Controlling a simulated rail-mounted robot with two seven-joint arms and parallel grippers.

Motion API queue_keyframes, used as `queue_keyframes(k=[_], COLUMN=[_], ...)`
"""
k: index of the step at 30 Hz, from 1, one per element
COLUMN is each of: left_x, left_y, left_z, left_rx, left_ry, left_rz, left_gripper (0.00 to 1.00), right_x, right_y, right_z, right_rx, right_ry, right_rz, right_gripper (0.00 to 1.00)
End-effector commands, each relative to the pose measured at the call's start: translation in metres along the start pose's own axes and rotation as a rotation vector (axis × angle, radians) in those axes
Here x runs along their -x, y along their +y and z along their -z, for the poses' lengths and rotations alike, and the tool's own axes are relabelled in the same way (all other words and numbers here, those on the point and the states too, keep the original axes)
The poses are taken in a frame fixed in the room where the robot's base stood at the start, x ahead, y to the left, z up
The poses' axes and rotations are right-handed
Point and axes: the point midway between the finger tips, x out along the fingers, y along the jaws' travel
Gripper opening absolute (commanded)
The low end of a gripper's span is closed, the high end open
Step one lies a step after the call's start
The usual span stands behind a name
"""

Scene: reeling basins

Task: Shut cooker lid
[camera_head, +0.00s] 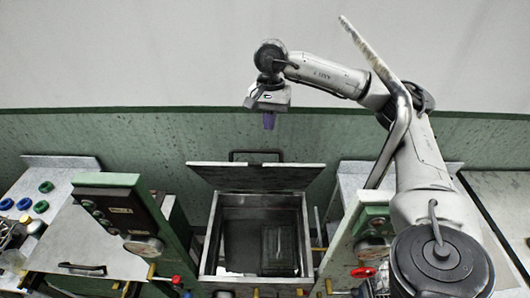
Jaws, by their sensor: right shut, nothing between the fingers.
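The cooker (209,240) is a square metal basin in the middle, with its inside in view and a darker mesh-like piece within. Its lid (255,178) is a dark, worn panel hinged at the back, tilted open, with a dark bar handle (256,153) along its far edge. My right gripper (269,122) is shut and empty, pointing down above and behind the lid, apart from it. My right arm comes in from the right. My left gripper is not in view.
A green control panel (120,205) with knobs stands left of the cooker, and another green unit (362,222) stands right. Worktops flank both sides, the left one holding blue and green rings (25,204).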

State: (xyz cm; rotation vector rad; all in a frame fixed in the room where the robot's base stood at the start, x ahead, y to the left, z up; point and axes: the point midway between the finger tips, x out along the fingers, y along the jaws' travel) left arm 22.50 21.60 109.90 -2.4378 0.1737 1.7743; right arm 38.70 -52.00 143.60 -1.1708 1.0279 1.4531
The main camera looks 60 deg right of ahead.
Motion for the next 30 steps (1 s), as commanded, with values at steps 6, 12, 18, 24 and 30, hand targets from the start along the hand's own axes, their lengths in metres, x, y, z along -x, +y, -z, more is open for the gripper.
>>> queue_keyframes(k=[6, 12, 18, 24, 30], left_x=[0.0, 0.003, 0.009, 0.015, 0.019], left_y=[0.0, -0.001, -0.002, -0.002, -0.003], left_z=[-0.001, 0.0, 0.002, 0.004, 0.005], left_rx=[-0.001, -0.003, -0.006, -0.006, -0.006], left_ry=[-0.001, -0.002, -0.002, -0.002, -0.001], left_rz=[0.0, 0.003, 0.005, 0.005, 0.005], left_gripper=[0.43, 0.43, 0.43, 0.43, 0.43], right_x=[0.0, -0.013, -0.044, -0.073, -0.092], right_y=[0.001, 0.002, 0.002, 0.002, 0.002], right_z=[0.0, 0.001, 0.0, 0.0, 0.001], right_rx=[0.204, 0.244, 0.243, 0.242, 0.242], right_ry=[0.002, 0.004, 0.003, 0.003, 0.005], right_rz=[-0.008, -0.01, -0.011, -0.009, -0.007], right_gripper=[0.0, 0.0, 0.0, 0.0, 0.0])
